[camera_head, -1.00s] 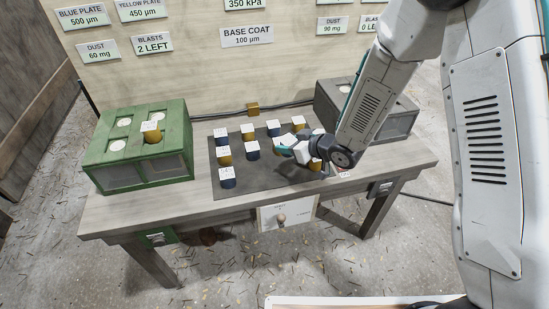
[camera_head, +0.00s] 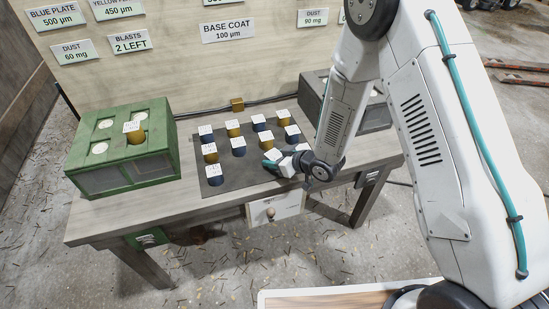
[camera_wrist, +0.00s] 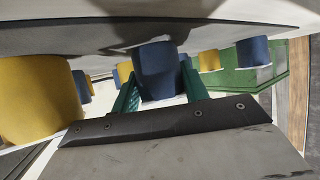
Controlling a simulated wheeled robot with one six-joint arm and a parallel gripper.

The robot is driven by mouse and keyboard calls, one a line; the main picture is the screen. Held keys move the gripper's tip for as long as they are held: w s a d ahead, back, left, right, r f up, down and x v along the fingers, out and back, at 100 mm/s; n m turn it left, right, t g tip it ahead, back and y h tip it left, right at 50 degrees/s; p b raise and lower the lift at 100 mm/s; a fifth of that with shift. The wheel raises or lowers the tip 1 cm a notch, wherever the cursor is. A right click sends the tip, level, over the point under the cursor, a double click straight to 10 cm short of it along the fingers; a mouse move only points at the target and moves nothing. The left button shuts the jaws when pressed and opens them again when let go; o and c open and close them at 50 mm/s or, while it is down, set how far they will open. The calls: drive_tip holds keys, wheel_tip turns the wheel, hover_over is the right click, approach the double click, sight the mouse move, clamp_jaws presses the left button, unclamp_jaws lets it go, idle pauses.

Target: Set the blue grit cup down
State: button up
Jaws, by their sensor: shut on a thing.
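My gripper (camera_head: 278,161) is over the front right part of the dark mat (camera_head: 250,172). In the wrist view, its two teal fingers (camera_wrist: 158,92) are closed on a blue grit cup (camera_wrist: 160,68). In the head view, the white top of this cup (camera_head: 287,168) shows beside a teal finger, while its blue body is mostly hidden. The cup is low over the mat; I cannot tell whether it touches. A large yellow cup (camera_wrist: 35,95) stands close by at the left of the wrist view.
Several blue and yellow cups stand on the mat, including a blue one (camera_head: 292,134) behind my gripper and another (camera_head: 214,176) at front left. A green box (camera_head: 95,180) with a yellow cup (camera_head: 135,136) stands left; a grey box (camera_head: 312,98) stands right. Front-centre mat is clear.

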drive_tip(key=o, duration=1.1)
drive_tip(key=shift+d+r, duration=0.1)
drive_tip(key=shift+r, duration=0.05)
drive_tip(key=v, duration=1.2)
drive_tip(key=s+d+r+m+h, duration=0.2)
drive_tip(key=d+r+m+h, duration=0.3)
drive_tip(key=d+r+h, duration=0.75)
drive_tip(key=s+d+r+m+g+y, duration=0.1)
drive_tip(key=s+r+g, duration=0.1)
drive_tip(key=s+r, duration=0.3)
drive_tip(key=s+d+r+m+g+y, duration=0.1)
drive_tip(key=s+r, duration=0.5)
drive_tip(key=s, duration=0.6)
drive_tip(key=s+d+r+m+g+y, duration=0.1)
drive_tip(key=s+r+m+g, duration=0.2)
drive_tip(key=s+r, duration=0.3)
drive_tip(key=shift+s+d+g, duration=0.15)
drive_tip(key=shift+s+g, duration=0.15)
drive_tip(key=shift+s, duration=1.3)
